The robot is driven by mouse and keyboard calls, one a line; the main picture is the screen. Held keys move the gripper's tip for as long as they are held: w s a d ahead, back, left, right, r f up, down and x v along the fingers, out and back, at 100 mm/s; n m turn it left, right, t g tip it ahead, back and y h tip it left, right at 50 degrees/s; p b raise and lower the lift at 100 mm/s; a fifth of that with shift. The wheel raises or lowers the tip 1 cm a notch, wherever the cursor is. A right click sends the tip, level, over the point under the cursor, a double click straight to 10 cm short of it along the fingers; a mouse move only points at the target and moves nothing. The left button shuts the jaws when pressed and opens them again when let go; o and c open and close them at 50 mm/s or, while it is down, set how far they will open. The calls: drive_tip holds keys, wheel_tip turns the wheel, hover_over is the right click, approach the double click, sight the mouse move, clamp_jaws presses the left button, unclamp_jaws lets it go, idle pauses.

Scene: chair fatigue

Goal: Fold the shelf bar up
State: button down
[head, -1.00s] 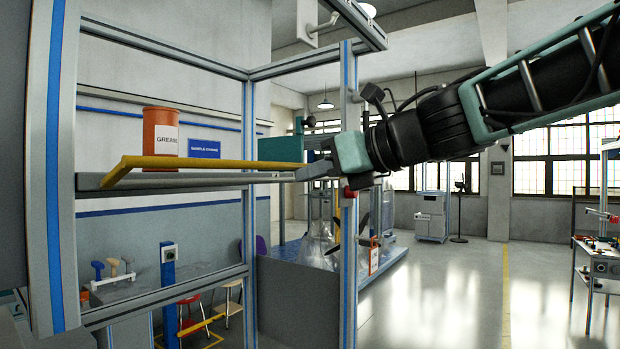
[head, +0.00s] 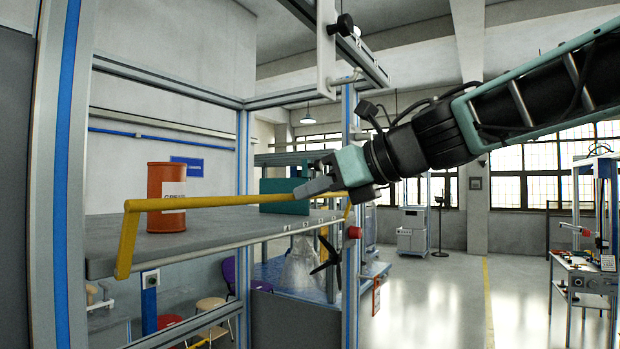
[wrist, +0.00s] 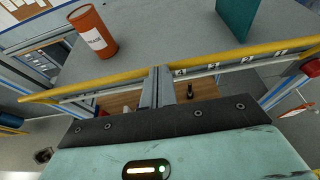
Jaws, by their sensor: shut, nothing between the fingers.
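The yellow shelf bar (head: 225,200) runs along the front of the grey shelf (head: 200,235) in the head view, raised above its edge. Its left leg (head: 126,245) slopes down to the shelf's front edge. In the wrist view the bar (wrist: 100,82) crosses the picture behind my fingers. My gripper (head: 308,190) is shut and empty, its fingertips overlapping the bar near its right end in the head view. The fingertips also show in the wrist view (wrist: 160,72). Whether they touch the bar is not clear.
An orange grease can (head: 166,190) and a teal box (head: 285,192) stand on the shelf behind the bar. Blue-striped frame posts (head: 68,180) and (head: 348,270) flank the shelf. A red knob (head: 354,232) sits by the right post. Open floor (head: 440,300) lies to the right.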

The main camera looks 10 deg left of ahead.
drive_tip(key=shift+w+a+r+p, duration=0.1)
drive_tip(key=shift+a+p, duration=0.15)
drive_tip(key=shift+p, duration=0.2)
idle(0.3)
